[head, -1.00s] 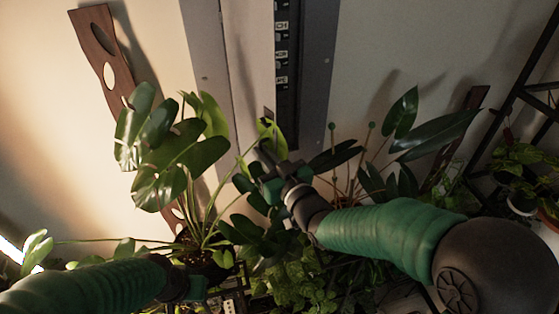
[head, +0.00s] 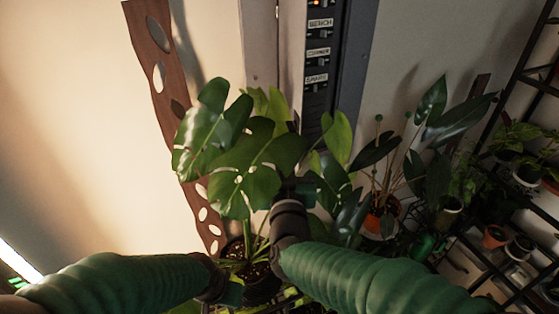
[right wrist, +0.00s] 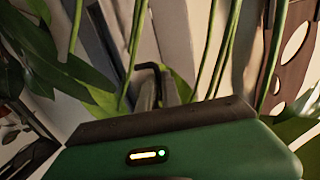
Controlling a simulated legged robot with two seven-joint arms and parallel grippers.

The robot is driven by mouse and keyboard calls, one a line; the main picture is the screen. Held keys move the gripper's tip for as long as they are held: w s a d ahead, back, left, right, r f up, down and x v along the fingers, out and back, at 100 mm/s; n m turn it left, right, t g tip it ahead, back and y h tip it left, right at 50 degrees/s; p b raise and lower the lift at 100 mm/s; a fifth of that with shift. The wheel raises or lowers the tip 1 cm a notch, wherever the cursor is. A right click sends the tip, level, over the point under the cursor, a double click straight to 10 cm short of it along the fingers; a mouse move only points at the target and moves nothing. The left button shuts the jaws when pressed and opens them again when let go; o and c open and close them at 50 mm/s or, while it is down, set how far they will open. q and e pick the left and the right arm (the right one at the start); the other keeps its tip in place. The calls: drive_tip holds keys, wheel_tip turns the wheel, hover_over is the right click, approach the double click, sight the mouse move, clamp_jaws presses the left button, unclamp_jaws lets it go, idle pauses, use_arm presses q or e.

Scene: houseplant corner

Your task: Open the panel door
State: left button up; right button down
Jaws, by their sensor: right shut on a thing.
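The panel (head: 358,70) is a tall grey cabinet on the wall in the head view. It is open, showing a dark strip with labels reading BENCH, CORNER and SPARE. Its door (head: 292,45) stands out at the left of the strip, seen at a steep angle. My right gripper (right wrist: 160,88) is shut at the door; its dark fingers show in the right wrist view. The exact grip point is hard to make out, and leaves cover the fingertips in the head view. My left gripper (head: 232,292) is low beside the plant pot; its fingers are unclear.
A large monstera (head: 245,165) stands in front of the panel, its leaves around my right gripper. A brown board with holes (head: 160,75) leans at the left. Potted plants and a black shelf rack (head: 520,75) fill the right. Bare wall is at the left.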

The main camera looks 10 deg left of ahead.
drive_tip(key=shift+s+a+r, duration=0.1)
drive_tip(key=shift+a+r, duration=0.05)
drive_tip(key=shift+a, duration=0.45)
drive_tip(key=shift+a+r, duration=0.1)
drive_tip(key=shift+a, duration=0.5)
drive_tip(key=c, duration=1.7)
unclamp_jaws()
drive_tip(key=shift+d, duration=0.3)
drive_tip(key=shift+o, duration=0.7)
drive_tip(key=shift+w+d+f, duration=0.2)
drive_tip(key=shift+w+d, duration=0.05)
drive_tip(key=shift+d, duration=0.05)
use_arm(q)
drive_tip(key=shift+a+f+b, duration=0.2)
drive_tip(key=shift+f+b, duration=0.25)
drive_tip(key=shift+f, duration=0.05)
drive_tip(key=shift+a+f+b, duration=0.2)
drive_tip(key=shift+f+b, duration=0.25)
use_arm(e)
drive_tip(key=v, duration=1.2)
